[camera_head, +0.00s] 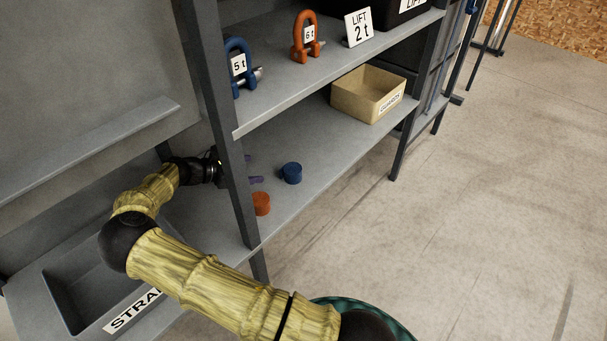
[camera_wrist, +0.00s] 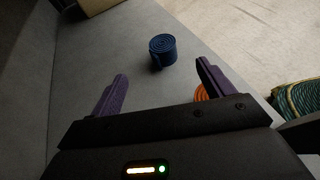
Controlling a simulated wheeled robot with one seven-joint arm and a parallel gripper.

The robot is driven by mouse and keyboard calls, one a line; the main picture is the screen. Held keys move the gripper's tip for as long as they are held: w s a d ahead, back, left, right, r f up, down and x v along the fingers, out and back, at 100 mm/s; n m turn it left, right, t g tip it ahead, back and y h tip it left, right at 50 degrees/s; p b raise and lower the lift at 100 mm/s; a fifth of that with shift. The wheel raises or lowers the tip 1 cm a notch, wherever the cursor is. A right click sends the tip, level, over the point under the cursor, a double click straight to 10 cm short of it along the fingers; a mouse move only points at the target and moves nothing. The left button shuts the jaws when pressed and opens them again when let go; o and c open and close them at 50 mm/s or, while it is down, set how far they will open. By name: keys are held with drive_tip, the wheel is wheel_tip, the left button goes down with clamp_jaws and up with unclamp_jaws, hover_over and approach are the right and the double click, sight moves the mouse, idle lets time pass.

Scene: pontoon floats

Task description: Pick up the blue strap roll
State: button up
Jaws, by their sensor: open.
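The blue strap roll (camera_head: 292,173) stands on the lower shelf (camera_head: 328,150), right of the dark shelf post. It also shows in the wrist view (camera_wrist: 162,51), ahead of the fingertips and roughly between them. My gripper (camera_head: 254,168) reaches in from behind the post, with its purple fingertips pointing at the blue roll and short of it. In the wrist view my gripper (camera_wrist: 164,75) is open and empty, its two purple fingers wide apart. An orange strap roll (camera_head: 261,203) stands nearer the shelf's front edge. In the wrist view the right finger partly hides the orange roll (camera_wrist: 201,93).
A cardboard box labelled GUARDS (camera_head: 367,93) stands further right on the same shelf. A blue shackle (camera_head: 238,66) and an orange shackle (camera_head: 306,37) stand on the shelf above. The dark shelf post (camera_head: 226,130) is close beside my gripper. A STRAP-labelled bin (camera_head: 88,285) is at lower left.

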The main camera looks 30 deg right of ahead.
sight(292, 169)
drive_tip(key=b+x, duration=0.3)
drive_tip(key=x, duration=0.9)
drive_tip(key=shift+d, duration=0.15)
drive_tip(key=b+x, duration=0.1)
drive_tip(key=x, duration=0.1)
drive_tip(key=b+x, duration=0.1)
drive_tip(key=x, duration=0.2)
drive_tip(key=shift+s+f, duration=0.2)
drive_tip(key=shift+f, duration=0.1)
drive_tip(key=c, duration=1.1)
wheel_tip(292, 169, up, 10)
drive_tip(key=p, duration=0.3)
drive_tip(key=shift+c, duration=0.2)
